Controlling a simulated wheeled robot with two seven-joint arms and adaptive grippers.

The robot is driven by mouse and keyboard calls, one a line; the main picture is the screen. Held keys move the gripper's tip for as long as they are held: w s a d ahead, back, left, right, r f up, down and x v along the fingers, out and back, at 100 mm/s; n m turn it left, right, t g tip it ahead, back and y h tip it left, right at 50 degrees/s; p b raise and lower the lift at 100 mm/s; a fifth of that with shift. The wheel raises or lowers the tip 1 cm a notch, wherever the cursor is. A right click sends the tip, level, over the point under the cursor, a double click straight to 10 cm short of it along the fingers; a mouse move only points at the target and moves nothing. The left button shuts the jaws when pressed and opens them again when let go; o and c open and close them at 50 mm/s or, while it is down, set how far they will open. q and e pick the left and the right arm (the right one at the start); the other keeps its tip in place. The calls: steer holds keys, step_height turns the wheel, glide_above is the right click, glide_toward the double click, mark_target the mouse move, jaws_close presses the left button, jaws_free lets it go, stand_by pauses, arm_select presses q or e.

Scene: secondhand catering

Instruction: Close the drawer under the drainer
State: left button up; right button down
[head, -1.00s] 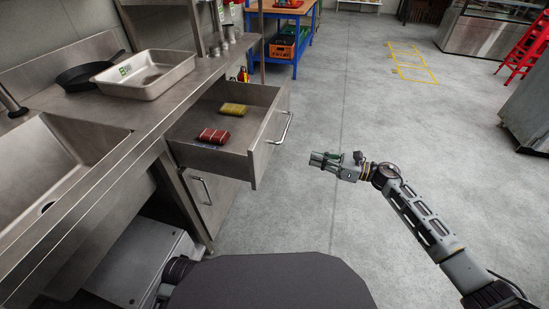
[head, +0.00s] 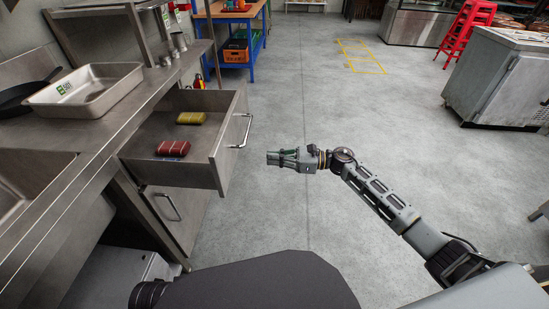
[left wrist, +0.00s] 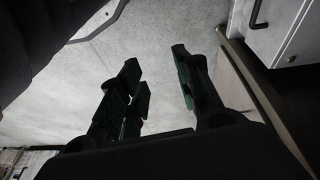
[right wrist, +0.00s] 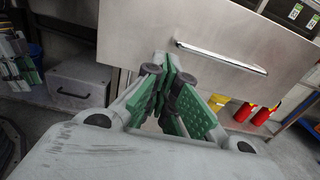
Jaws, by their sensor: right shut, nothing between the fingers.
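The steel drawer (head: 228,150) stands pulled out under the counter, with a bar handle (head: 246,132) on its front. Inside lie a red packet (head: 173,148) and a yellow packet (head: 191,118). A steel tray (head: 85,97), perhaps the drainer, sits on the counter above and left. My right gripper (head: 270,158) is shut and empty, just right of the drawer front and apart from it in the head view. The right wrist view shows its fingers (right wrist: 168,68) before the drawer front (right wrist: 235,28) and handle (right wrist: 222,58). My left gripper (left wrist: 158,65) is open and empty.
A lower cabinet door (head: 170,215) is beneath the drawer. A black pan (head: 25,92) lies left of the tray. A blue-framed table (head: 238,45) stands behind, and a steel cabinet (head: 505,80) at the right. The floor between is clear.

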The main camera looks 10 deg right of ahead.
mark_target(230, 155)
steer(key=b+x, duration=0.1)
steer(key=x, duration=1)
steer(key=shift+a+f, duration=0.1)
steer(key=shift+a, duration=0.05)
arm_select(q)
steer(key=shift+d+r, duration=0.15)
steer(key=shift+r, duration=0.8)
arm_select(e)
steer(key=shift+w+a, duration=0.15)
steer(key=shift+a, duration=0.1)
arm_select(q)
steer(key=shift+f, duration=0.25)
arm_select(e)
steer(key=shift+a, duration=0.15)
